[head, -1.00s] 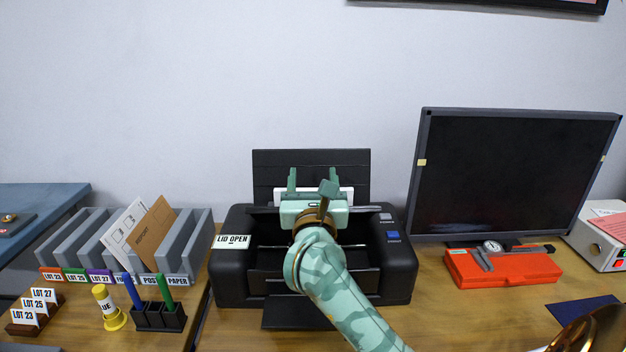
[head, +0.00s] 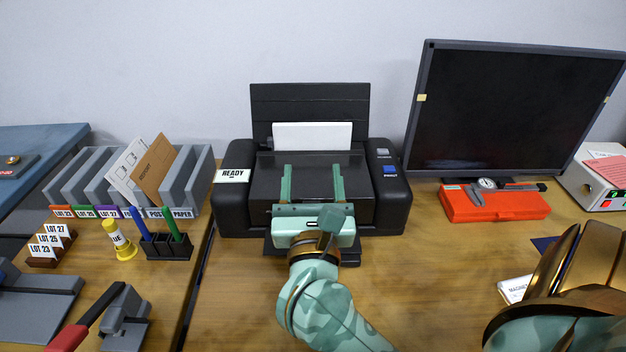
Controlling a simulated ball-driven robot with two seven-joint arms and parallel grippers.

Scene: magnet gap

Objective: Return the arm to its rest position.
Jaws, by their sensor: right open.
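My right gripper (head: 313,176) is open and empty. It is in front of the black printer (head: 232,214), its two green fingers pointing at the printer's dark front and overlapping it in the picture. I cannot tell whether they touch it. My right arm (head: 335,315) comes up from the bottom middle. The printer's lid is down, its label (head: 233,176) reads READY, and white paper (head: 312,136) stands in the rear feed. My left gripper is not in view.
A grey sorter (head: 196,184) with papers, a yellow glue bottle (head: 118,240) and a pen holder (head: 168,247) stand left. A red case (head: 495,205) with a gauge lies below the monitor (head: 510,112). A copper-and-green rounded part fills the lower right.

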